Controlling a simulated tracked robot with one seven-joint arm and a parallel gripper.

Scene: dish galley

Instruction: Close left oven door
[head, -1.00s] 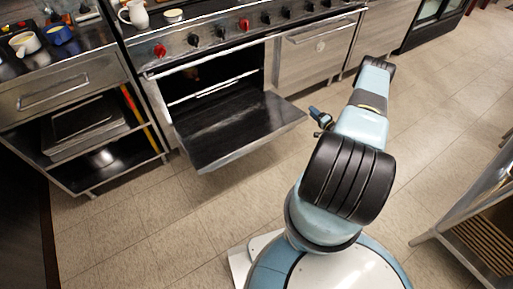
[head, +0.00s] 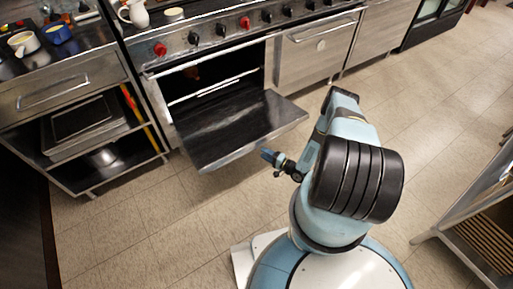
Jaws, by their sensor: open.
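The left oven door (head: 225,127) hangs open, folded down to a roughly level position in front of the dark oven cavity (head: 215,82). Its inner face is up and its free edge juts out over the floor. My gripper (head: 268,155) is just off the door's front right edge, low and to the right of it. It is small in the picture and looks empty; whether it touches the door cannot be told. The right oven door (head: 318,52) is shut.
A row of red and black knobs (head: 245,22) runs along the stove front above the oven. A steel cabinet with trays on open shelves (head: 80,125) stands to the left. A rack (head: 480,225) stands at the right. The tiled floor in front is clear.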

